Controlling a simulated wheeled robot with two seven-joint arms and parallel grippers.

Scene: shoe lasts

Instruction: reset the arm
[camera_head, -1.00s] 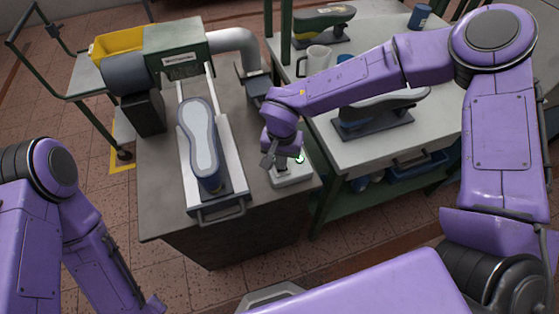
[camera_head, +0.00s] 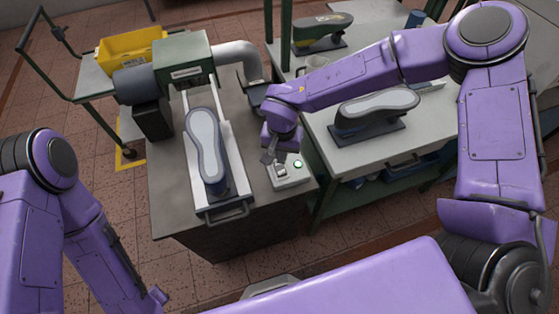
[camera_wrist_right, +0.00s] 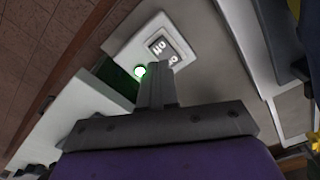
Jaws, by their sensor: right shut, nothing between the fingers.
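My right arm reaches in from the right in the head view. Its gripper (camera_head: 269,157) is shut and empty, at the left edge of a small pale switch box (camera_head: 290,181) on the bench. The box has a dark switch (camera_head: 280,171) and a lit green light (camera_head: 298,164). In the right wrist view the shut fingers (camera_wrist_right: 156,82) point at the box (camera_wrist_right: 125,42); the switch (camera_wrist_right: 169,48) and green light (camera_wrist_right: 140,71) lie just beyond them. I cannot tell whether they touch. My left arm is at lower left, its gripper fingers out of view.
A grey shoe last (camera_head: 207,146) lies on the pale slide of a green machine (camera_head: 182,62), left of the box. Another last (camera_head: 378,104) stands on the right-hand table (camera_head: 347,156) below my right forearm. A yellow bin (camera_head: 128,46) sits on a cart behind.

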